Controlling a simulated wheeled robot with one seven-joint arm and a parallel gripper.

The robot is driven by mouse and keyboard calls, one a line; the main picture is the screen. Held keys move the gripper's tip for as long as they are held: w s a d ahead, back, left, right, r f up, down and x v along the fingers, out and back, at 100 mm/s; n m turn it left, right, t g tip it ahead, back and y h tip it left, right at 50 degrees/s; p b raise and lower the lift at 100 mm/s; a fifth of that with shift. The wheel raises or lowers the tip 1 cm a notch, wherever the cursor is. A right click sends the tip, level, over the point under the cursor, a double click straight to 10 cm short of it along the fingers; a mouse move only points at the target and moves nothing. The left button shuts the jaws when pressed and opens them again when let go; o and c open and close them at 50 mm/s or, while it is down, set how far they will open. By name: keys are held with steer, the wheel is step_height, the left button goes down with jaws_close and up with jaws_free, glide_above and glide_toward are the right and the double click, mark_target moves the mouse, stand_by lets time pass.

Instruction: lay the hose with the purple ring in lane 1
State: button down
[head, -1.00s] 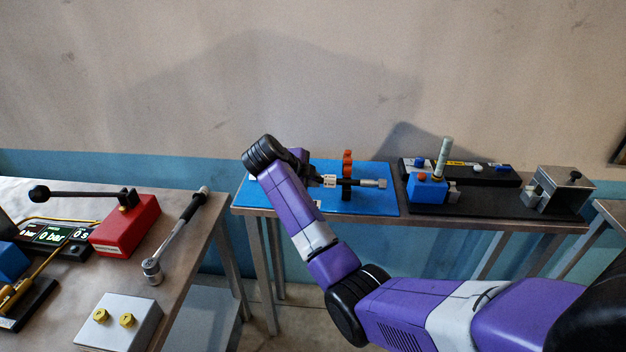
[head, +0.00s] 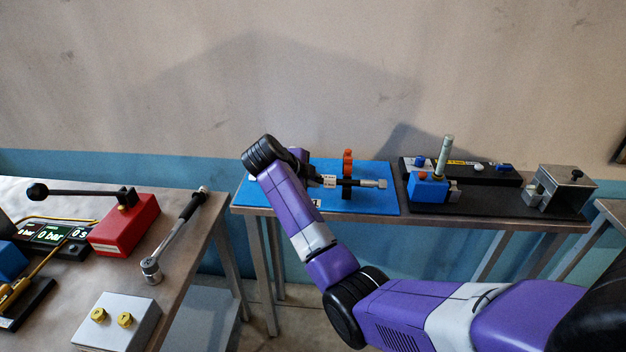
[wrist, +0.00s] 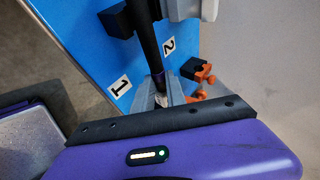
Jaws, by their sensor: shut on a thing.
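My gripper (wrist: 160,90) is shut on the silver end of a black hose (wrist: 145,35) in the wrist view. A narrow purple ring (wrist: 158,73) shows on the hose just beyond the fingers. The hose runs away over the blue board (wrist: 75,35), near the lane labels 1 (wrist: 120,86) and 2 (wrist: 169,46). In the head view the hose (head: 352,182) lies across the picture, its silver fitting (head: 373,184) to the right. I cannot tell whether the hose touches the board.
An orange clamp piece (head: 347,160) stands at the hose's middle. A black block (wrist: 116,20) is beside the hose. A black board (head: 490,204) with a blue block (head: 427,190) and metal fixture (head: 562,188) lies right. A left table holds a red box (head: 125,228) and wrench (head: 175,235).

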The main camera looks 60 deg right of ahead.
steer(key=shift+f+b, duration=0.25)
steer(key=shift+b, duration=0.05)
steer(key=c, duration=1.3)
jaws_free()
steer(key=shift+f, duration=0.1)
steer(key=shift+a, duration=0.1)
steer(key=v, duration=0.7)
steer(key=shift+a+r+b, duration=0.2)
steer(key=shift+r+b, duration=0.2)
